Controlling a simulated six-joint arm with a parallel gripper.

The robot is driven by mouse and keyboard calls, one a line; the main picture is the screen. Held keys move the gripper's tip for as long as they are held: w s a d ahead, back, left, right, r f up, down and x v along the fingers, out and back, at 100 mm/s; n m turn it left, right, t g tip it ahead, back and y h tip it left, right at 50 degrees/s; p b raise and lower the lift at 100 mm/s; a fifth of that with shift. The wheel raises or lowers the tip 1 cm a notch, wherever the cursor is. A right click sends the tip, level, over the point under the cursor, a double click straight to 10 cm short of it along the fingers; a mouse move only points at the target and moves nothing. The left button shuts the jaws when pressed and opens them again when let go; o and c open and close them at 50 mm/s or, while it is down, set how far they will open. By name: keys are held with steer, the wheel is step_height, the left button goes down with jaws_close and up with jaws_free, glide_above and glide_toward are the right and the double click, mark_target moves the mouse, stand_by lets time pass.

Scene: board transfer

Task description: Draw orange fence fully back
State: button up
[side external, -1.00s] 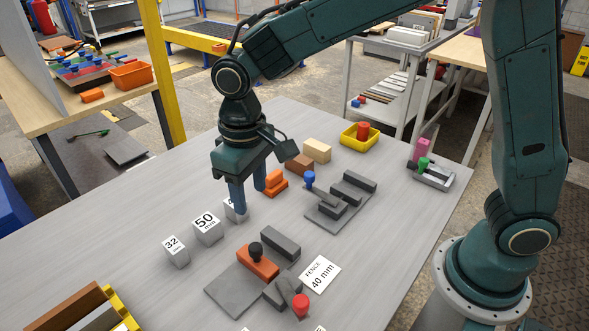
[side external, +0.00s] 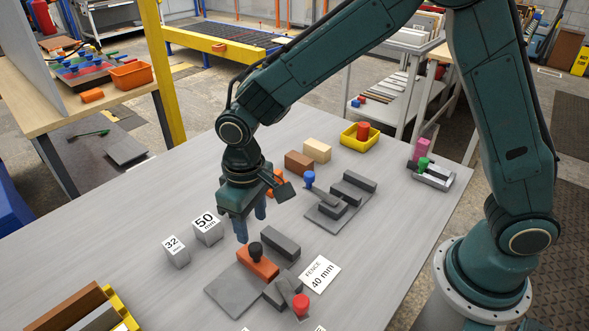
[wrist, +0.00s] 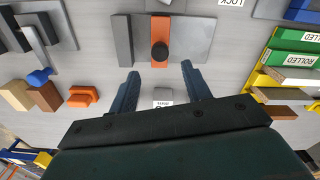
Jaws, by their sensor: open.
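The orange fence (side external: 258,264) is a block with a black knob (side external: 256,249) on top. It sits on a grey base plate (side external: 233,289), beside a dark grey bar (side external: 280,242). In the wrist view the orange fence (wrist: 160,28) and its round knob (wrist: 159,51) lie just beyond the fingertips. My gripper (side external: 251,229) is open and empty, above and behind the knob, not touching it. In the wrist view my gripper (wrist: 160,70) has its fingers spread on either side of the knob's line. A red knob (side external: 301,304) stands at the plate's front right.
A card reading "FENCE 40 mm" (side external: 320,275) lies right of the plate. Marked blocks, 32 (side external: 176,252) and 50 (side external: 207,228), stand to the left. A second grey fixture (side external: 342,200) with a blue knob (side external: 309,179) is behind right. The left tabletop is mostly clear.

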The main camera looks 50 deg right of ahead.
mark_target(254, 247)
steer(key=shift+f, duration=3.4)
jaws_close()
